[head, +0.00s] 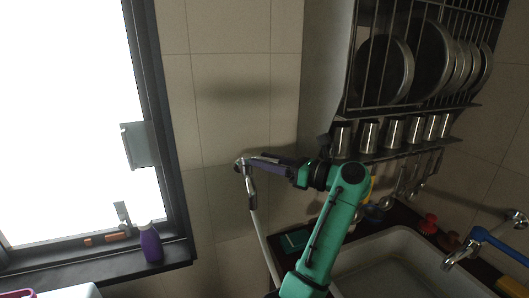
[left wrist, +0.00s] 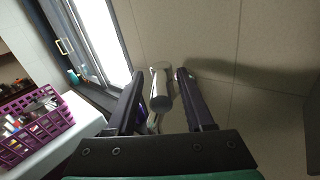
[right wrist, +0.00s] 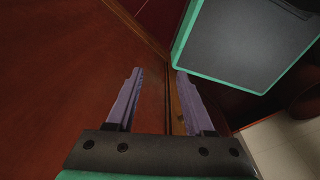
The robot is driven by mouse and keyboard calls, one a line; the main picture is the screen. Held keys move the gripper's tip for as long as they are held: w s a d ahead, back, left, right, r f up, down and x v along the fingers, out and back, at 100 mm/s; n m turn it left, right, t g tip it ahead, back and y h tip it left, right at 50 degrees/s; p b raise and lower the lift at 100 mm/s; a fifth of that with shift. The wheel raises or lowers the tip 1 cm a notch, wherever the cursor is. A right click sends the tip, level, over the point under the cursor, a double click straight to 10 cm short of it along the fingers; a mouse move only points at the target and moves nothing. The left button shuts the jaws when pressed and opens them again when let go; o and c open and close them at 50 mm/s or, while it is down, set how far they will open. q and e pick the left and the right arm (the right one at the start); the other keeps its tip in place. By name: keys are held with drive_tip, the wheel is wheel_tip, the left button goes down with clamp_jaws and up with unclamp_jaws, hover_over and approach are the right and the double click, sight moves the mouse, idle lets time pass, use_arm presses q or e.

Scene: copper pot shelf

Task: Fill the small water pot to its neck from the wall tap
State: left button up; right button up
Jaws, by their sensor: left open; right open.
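My left gripper (head: 246,163) is open, with its fingers at a chrome fitting (head: 251,190) by the tiled wall. In the left wrist view the chrome fitting (left wrist: 161,92) shows between the open fingers (left wrist: 159,74), with a gap on the right side; I cannot tell if it touches the left finger. A pale pipe (head: 264,240) runs down from it. A chrome tap (head: 459,254) with a blue part stands over the sink at right. My right gripper (right wrist: 158,75) is open and empty, facing a reddish-brown surface. I cannot make out the small water pot.
The sink (head: 395,260) lies at lower right. A wall rack (head: 385,105) holds steel plates, with a row of steel cups (head: 370,134) below. A purple bottle (head: 151,243) stands on the window sill. A magenta basket (left wrist: 38,122) shows in the left wrist view.

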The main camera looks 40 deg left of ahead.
use_arm(q)
drive_tip(key=shift+a, duration=0.25)
drive_tip(key=shift+c, duration=1.2)
clamp_jaws()
